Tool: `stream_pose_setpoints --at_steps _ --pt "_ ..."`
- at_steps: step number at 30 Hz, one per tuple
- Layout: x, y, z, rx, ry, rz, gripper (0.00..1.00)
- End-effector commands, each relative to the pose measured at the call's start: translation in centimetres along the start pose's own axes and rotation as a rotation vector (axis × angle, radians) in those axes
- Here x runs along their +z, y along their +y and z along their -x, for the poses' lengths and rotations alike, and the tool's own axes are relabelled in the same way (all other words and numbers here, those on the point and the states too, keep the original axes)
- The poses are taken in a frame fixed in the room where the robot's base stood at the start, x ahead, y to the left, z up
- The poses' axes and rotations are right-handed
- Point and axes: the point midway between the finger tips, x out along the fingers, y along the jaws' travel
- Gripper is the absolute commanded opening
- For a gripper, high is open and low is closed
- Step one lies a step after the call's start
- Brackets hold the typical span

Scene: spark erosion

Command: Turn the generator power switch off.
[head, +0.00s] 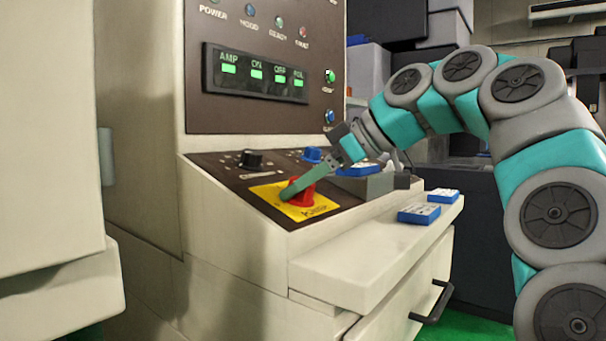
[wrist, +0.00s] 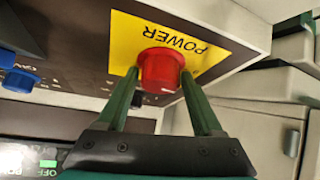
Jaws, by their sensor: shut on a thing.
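The generator power switch (head: 301,190) is a red knob on a yellow plate (head: 272,194) at the front of the sloped brown panel. In the wrist view the red knob (wrist: 160,70) stands in front of the yellow plate (wrist: 205,55), which reads "POWER". My gripper (head: 297,188) reaches in from the right, and its green fingers (wrist: 158,88) are on both sides of the knob, shut on it. The far side of the knob is hidden in the head view. I cannot read an on or off mark.
A black knob (head: 250,159) and a blue knob (head: 312,154) are farther back on the panel. A lit green display (head: 262,74) is above. Blue-and-white boxes (head: 419,213) lie on the ledge (head: 350,268). A drawer with a black handle (head: 432,302) is below.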

Motion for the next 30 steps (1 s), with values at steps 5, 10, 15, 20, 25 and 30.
stream_pose_setpoints --at_steps 5,10,15,20,25,30 --pt "0.06 0.06 -0.03 -0.060 -0.007 0.077 0.12" --pt "0.17 0.04 -0.20 -0.097 -0.008 0.124 0.12" --pt "0.30 -0.01 -0.19 -0.114 -0.009 0.146 0.12" --pt "0.33 -0.02 -0.19 -0.117 -0.008 0.152 0.12" --pt "0.35 -0.02 -0.20 -0.117 -0.009 0.152 0.12" --pt "0.35 0.00 -0.20 -0.116 -0.009 0.152 0.76"
